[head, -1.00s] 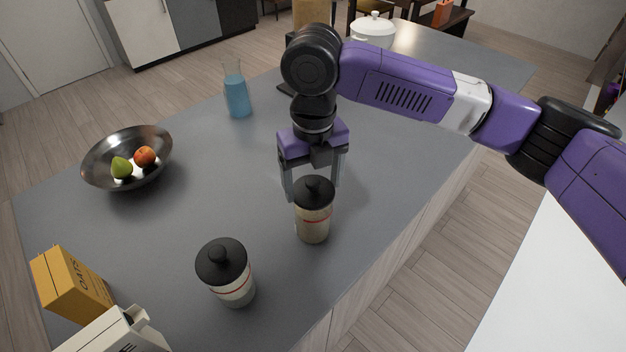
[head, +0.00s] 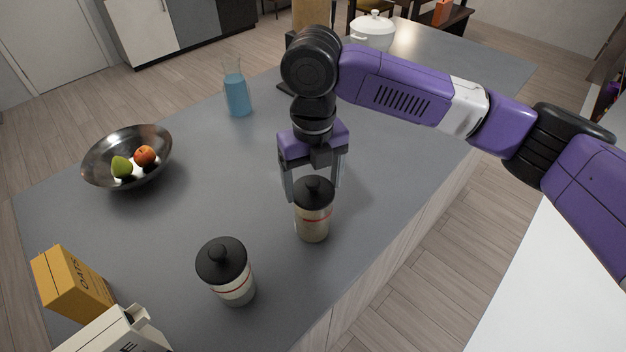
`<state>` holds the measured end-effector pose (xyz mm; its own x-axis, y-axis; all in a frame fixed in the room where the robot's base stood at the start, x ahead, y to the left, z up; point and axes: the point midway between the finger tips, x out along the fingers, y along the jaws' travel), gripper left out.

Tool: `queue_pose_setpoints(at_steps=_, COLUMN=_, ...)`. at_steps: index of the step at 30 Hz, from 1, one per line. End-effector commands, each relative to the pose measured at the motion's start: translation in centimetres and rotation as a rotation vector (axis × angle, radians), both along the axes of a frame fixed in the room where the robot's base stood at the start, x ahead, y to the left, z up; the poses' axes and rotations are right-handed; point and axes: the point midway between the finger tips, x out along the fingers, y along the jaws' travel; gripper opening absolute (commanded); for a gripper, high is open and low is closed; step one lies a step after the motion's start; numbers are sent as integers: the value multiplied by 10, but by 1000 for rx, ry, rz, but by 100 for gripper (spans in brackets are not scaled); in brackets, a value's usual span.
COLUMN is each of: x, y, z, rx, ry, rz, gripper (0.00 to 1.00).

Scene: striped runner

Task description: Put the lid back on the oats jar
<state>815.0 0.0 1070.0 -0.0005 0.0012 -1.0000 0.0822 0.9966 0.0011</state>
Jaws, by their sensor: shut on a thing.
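A clear jar with beige contents and a red band (head: 313,224) stands upright near the counter's front edge. A black knobbed lid (head: 314,188) is at its top, level as far as I can see; whether it is fully seated cannot be told. My gripper (head: 312,191) points down over this jar and is shut on the black lid, one finger to each side. A second jar (head: 236,290) with paler contents, a red band and a black knobbed lid (head: 222,260) stands to the lower left. No label tells me which jar holds oats.
A yellow box marked OATS (head: 72,286) and a white carton (head: 115,335) stand at the lower left. A metal bowl (head: 103,180) with fruit, a blue flask (head: 237,95) and a white pot (head: 373,32) are farther back. The counter's middle is clear.

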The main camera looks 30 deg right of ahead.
Motion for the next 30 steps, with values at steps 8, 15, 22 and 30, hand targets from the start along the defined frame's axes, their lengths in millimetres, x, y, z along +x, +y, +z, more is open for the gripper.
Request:
queue_pose_setpoints(at_steps=8, x=0, y=0, z=0, rx=0, ry=0, rz=0, gripper=38)
queue_pose_setpoints(at_steps=15, x=0, y=0, z=0, rx=0, ry=-1, rz=0, gripper=99)
queue_pose_setpoints(at_steps=22, x=0, y=0, z=0, rx=0, ry=-1, rz=0, gripper=100)
queue_pose_setpoints(at_steps=30, x=0, y=0, z=4, rx=0, ry=-1, rz=0, gripper=100)
